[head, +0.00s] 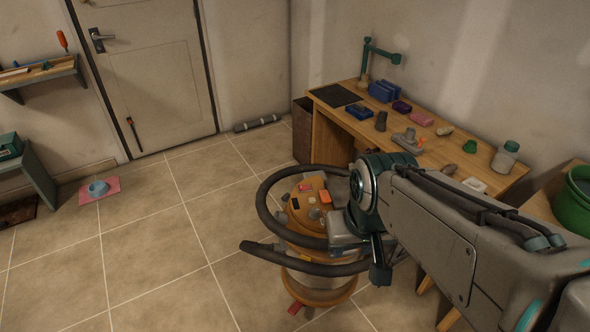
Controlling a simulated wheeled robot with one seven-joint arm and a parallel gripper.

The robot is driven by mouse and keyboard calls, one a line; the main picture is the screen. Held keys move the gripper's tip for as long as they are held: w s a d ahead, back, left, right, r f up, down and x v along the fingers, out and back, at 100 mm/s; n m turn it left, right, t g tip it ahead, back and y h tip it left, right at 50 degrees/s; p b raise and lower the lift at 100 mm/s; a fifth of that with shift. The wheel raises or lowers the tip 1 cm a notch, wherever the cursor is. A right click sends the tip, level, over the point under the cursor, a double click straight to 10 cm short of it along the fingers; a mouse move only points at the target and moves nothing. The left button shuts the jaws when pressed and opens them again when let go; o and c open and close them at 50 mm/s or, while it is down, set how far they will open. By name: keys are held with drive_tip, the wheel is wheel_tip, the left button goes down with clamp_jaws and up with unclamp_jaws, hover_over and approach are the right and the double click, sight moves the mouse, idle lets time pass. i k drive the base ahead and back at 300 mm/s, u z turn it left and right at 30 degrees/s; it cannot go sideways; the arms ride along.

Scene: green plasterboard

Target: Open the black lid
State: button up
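No black lid can be picked out with certainty. A flat black panel (336,95) lies at the far left end of the wooden desk, and it may be a lid or a mat. An orange drum-shaped vacuum cleaner (305,235) stands on the floor in front of the desk, with small coloured items and a small dark piece on its top. My arm reaches in from the right, and its end with my gripper (380,272) is at the right side of the vacuum. The fingers are too small and too covered to read.
A thick black hose (268,222) loops around the vacuum. The desk (350,127) holds a green lamp, a jar and several small items. A brown bin (303,130) stands at its left end. A green pot (574,202) is at the right. The tiled floor on the left is mostly free.

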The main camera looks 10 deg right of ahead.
sight(337, 193)
drive_tip(key=u, duration=0.3)
drive_tip(key=i, duration=1)
drive_tip(key=z, duration=0.15)
